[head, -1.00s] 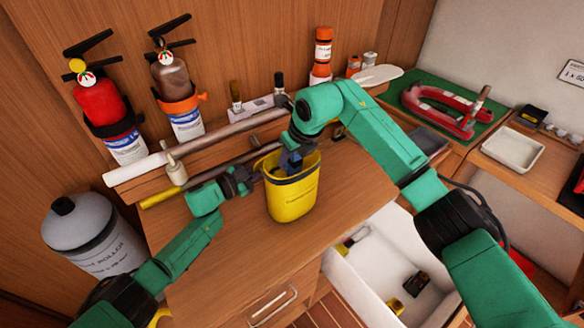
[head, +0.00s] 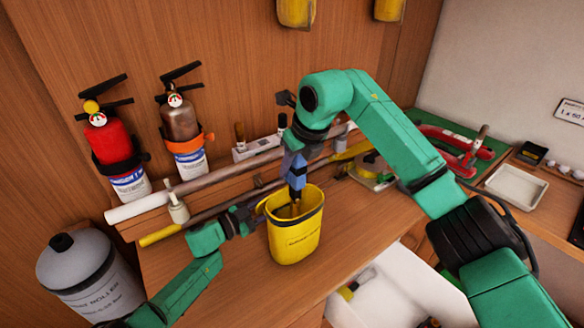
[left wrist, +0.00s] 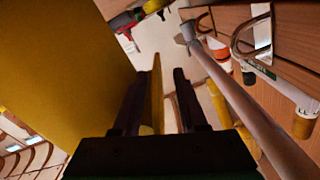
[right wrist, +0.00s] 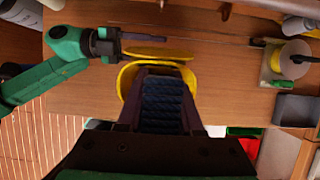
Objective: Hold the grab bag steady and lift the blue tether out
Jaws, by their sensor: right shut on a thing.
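The yellow grab bag (head: 296,238) stands upright on the wooden worktop, with a dark band round its rim. My right gripper (head: 295,177) is above the bag's mouth, pointing down, shut on the blue tether (head: 293,163). The tether shows as a dark blue braided bundle between the fingers in the right wrist view (right wrist: 162,103); its lower end is hard to make out at the mouth. My left gripper (head: 254,212) is at the bag's left side. In the left wrist view its fingers are apart, with a thin yellow strip of the bag (left wrist: 157,90) between them.
Two fire extinguishers (head: 112,150) hang on the back wall, with a grey cylinder (head: 75,265) at the left. Long poles (head: 190,188) lie behind the bag. A yellow spool (head: 372,165) is at the back right. An open white drawer (head: 390,285) is at the front right.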

